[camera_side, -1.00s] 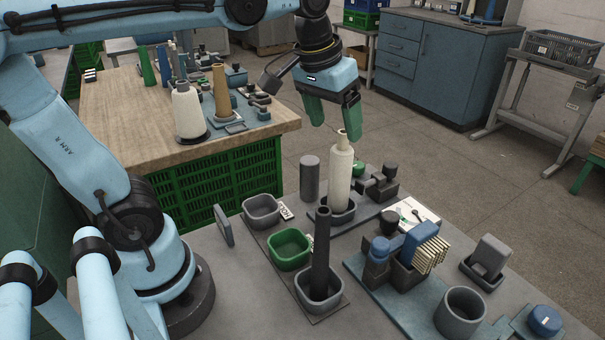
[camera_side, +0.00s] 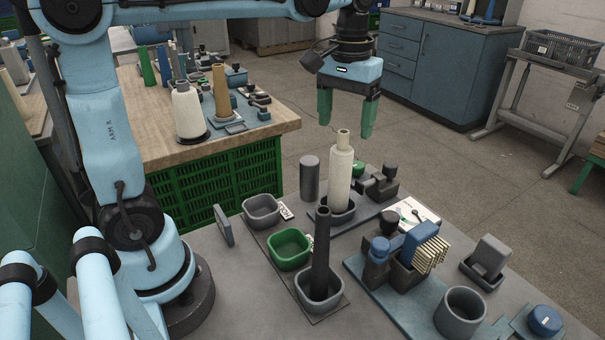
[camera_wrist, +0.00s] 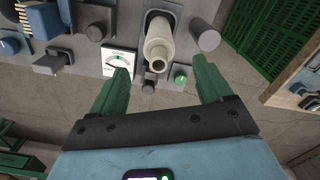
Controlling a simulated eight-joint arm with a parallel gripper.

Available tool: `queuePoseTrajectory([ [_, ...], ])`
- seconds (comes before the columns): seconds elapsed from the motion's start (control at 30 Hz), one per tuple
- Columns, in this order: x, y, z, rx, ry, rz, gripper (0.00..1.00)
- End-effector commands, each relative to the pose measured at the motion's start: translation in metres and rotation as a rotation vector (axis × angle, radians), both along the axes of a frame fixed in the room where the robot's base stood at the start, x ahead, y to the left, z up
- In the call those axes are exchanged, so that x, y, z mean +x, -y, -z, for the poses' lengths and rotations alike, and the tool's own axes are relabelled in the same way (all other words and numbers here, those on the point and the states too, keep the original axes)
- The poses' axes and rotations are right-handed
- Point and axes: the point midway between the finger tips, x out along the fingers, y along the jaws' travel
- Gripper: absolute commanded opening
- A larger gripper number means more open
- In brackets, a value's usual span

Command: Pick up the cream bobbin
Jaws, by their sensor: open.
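The cream bobbin (camera_side: 341,178) stands upright in a dark square holder (camera_side: 343,212) on the grey bench. Its narrow neck points up. In the wrist view the cream bobbin (camera_wrist: 159,43) shows beyond the fingertips, close to midway between them. My gripper (camera_side: 346,130) has two green fingers, pointing down, spread apart with nothing between them. The fingertips are near the height of the bobbin's top in the side view. In the wrist view my gripper (camera_wrist: 163,65) is also open and empty.
A dark grey cylinder (camera_side: 310,178) stands left of the bobbin. A tall black post (camera_side: 321,250) rises from a grey cup in front. A blue block with pale pegs (camera_side: 432,255) is to the right. A green bowl (camera_side: 289,249) sits at the left.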

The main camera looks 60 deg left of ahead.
Motion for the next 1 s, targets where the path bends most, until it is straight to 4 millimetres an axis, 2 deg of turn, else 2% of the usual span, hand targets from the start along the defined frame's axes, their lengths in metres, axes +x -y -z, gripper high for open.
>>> queuePoseTrajectory([
  [0.27,0.000,0.001,0.016,0.000,0.000,0.001,0.79],
  [0.6,-0.001,0.001,0.055,0.001,0.003,-0.001,0.79],
  [0.9,-0.001,0.001,0.058,0.002,0.002,-0.001,0.79],
  [1.0,-0.001,0.001,0.058,0.002,0.002,-0.001,0.65],
])
